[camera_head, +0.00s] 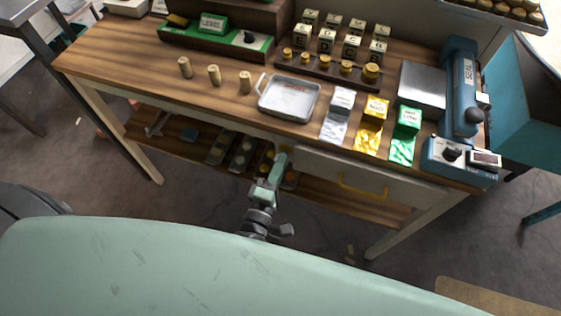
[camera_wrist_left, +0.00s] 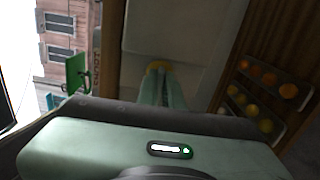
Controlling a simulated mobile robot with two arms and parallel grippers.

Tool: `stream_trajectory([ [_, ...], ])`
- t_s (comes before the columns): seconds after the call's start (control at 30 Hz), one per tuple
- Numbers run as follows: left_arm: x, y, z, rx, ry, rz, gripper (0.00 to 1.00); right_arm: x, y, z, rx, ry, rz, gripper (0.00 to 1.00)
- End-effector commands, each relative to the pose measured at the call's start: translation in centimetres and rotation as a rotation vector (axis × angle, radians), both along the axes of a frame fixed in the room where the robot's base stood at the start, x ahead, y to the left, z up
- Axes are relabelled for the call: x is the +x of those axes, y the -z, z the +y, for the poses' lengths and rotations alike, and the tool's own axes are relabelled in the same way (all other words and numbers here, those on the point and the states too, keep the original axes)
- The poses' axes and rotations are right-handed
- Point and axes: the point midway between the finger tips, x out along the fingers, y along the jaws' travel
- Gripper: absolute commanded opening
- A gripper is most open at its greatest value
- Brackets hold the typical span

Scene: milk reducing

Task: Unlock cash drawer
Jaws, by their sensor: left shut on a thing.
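The pale cash drawer (camera_head: 325,172), with a yellow handle (camera_head: 362,189), sits under the wooden counter top. Its front looks closed. My left gripper (camera_head: 281,159) reaches up to the left end of the drawer, left of the handle. In the left wrist view its fingers (camera_wrist_left: 162,80) are close together on a small yellow piece (camera_wrist_left: 159,65) against the pale drawer front (camera_wrist_left: 185,40). The fingertips hide most of this piece, so I cannot tell whether it is a key or part of the lock. My right gripper is not in view.
The counter (camera_head: 215,105) carries a metal tray (camera_head: 290,98), silver, gold and green packets, wooden pegs, weights and a blue sealing machine (camera_head: 460,90). A lower shelf (camera_head: 335,200) holds trays of round pieces (camera_wrist_left: 265,85). Floor is open below it.

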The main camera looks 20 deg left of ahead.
Motion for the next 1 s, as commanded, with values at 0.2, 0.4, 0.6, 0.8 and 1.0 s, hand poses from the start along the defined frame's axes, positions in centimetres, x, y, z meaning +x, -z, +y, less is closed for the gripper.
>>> stream_trajectory([
  [0.2, 0.04, -0.05, -0.09, 0.045, 0.001, -0.003, 0.0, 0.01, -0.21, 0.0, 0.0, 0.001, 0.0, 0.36],
  [0.4, 0.04, -0.02, -0.09, 0.054, 0.001, -0.003, 0.0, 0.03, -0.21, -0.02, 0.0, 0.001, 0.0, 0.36],
  [0.6, 0.03, -0.01, -0.08, 0.054, 0.001, -0.003, 0.0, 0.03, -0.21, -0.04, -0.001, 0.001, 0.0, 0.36],
  [0.8, 0.02, 0.01, -0.06, 0.053, 0.001, -0.003, 0.16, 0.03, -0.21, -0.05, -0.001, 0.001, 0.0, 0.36],
  [1.0, -0.06, 0.05, -0.03, 0.052, 0.001, -0.002, 0.16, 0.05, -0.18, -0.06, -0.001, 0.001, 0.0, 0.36],
])
